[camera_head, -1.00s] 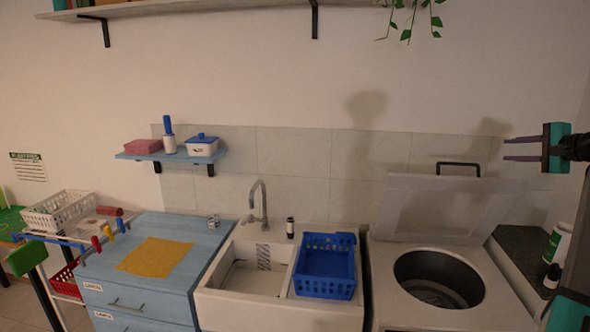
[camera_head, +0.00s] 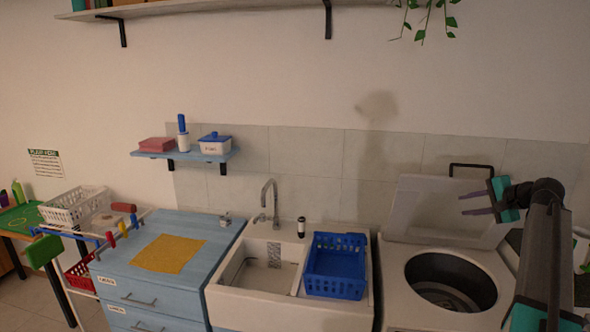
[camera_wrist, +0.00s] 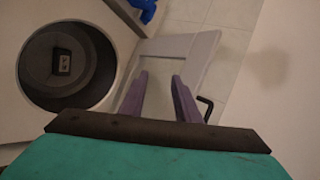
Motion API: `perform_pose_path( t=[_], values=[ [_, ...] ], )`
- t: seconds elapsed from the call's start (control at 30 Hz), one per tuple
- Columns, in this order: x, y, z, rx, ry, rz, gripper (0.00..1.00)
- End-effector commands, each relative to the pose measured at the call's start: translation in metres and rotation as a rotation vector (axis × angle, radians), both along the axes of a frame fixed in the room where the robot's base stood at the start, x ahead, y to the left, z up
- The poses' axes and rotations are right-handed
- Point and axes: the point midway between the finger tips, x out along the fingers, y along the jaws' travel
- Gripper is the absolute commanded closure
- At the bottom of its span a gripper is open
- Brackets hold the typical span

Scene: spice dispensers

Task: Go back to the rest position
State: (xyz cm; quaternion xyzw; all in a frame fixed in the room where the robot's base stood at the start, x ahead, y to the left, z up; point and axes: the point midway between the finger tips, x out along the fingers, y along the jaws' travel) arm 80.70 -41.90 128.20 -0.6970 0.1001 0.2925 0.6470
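My gripper (camera_head: 470,203) is at the right in the head view, held in the air in front of the raised lid of the washer. Its two purple fingers point left. In the wrist view my gripper (camera_wrist: 158,82) shows its fingers apart with nothing between them. The top-loading washer (camera_head: 450,283) stands below it with its round drum opening uncovered. The washer also shows at the left of the wrist view (camera_wrist: 118,20).
A sink (camera_head: 247,270) holding a blue basket (camera_head: 336,287) stands left of the washer. Further left are a blue cabinet (camera_head: 205,242) with a yellow cloth (camera_head: 168,254), and a white basket (camera_head: 75,207). A small wall shelf (camera_head: 190,154) hangs above. The air left of my gripper is clear.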

Motion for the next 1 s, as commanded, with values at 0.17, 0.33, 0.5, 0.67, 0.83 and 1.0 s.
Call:
perform_pose_path(
  t=[0.17,0.33,0.5,0.67,0.83,1.0],
  values=[
    [0.005,0.061,-0.075,-0.073,0.086,0.089,0.7],
    [0.002,0.115,-0.141,-0.148,0.164,0.182,0.7],
    [-0.01,0.17,-0.205,-0.231,0.242,0.286,0.7],
    [-0.031,0.221,-0.263,-0.317,0.314,0.396,0.7],
    [-0.062,0.274,-0.321,-0.416,0.389,0.53,0.7],
    [-0.104,0.324,-0.376,-0.525,0.46,0.682,0.7]
  ],
)
